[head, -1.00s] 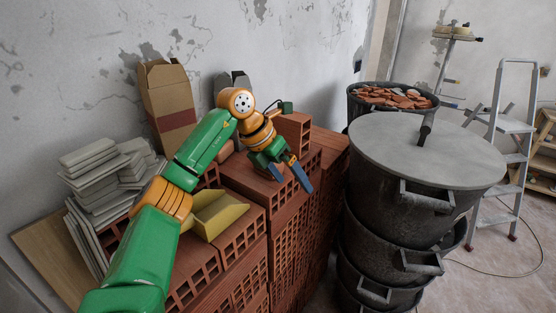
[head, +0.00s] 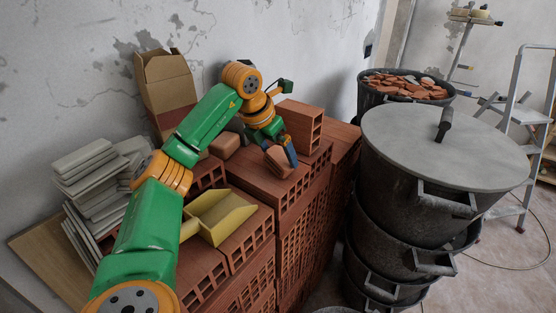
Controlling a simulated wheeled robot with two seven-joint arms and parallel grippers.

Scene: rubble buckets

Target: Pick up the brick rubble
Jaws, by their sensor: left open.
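A reddish-brown chunk of brick rubble (head: 279,162) lies on top of the stacked hollow bricks (head: 263,184). My left gripper (head: 280,154) points down at this chunk. One blue finger shows at its right side; the other finger is mostly hidden, so I cannot tell whether either touches it. The jaws are open. A second rounded brick chunk (head: 224,145) lies further left on the stack, partly behind my arm. My right gripper is not in view.
A whole hollow brick (head: 300,124) stands just behind the gripper. A yellow scoop (head: 220,216) lies nearer on the bricks. To the right are stacked black buckets with a grey lid (head: 440,150) and a bucket of rubble (head: 364,98). Grey tiles (head: 88,172) and a cardboard box (head: 165,85) sit left.

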